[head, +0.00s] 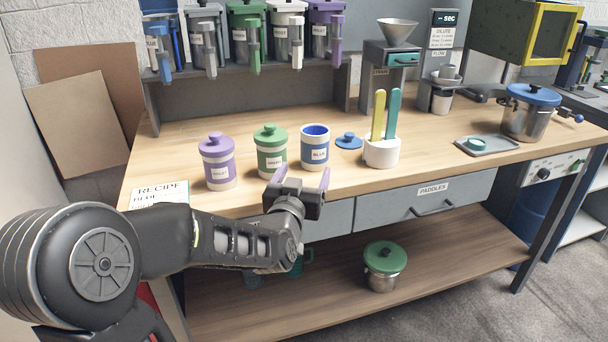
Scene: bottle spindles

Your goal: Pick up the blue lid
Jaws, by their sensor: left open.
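The blue lid (349,141) lies flat on the wooden bench, a small round disc with a knob, just right of the open blue jar (315,150) and left of the white paddle holder (381,153). My left gripper (302,180) is open and empty at the bench's front edge, in front of the blue jar and to the lower left of the lid. Nothing covers the lid. My right gripper is not in view.
Lidded purple (218,165) and green (270,152) jars stand left of the blue jar. Yellow and teal paddles rise from the holder close to the lid. A grey tray (487,145) and a blue-lidded pot (527,115) stand right. The bench between holder and tray is clear.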

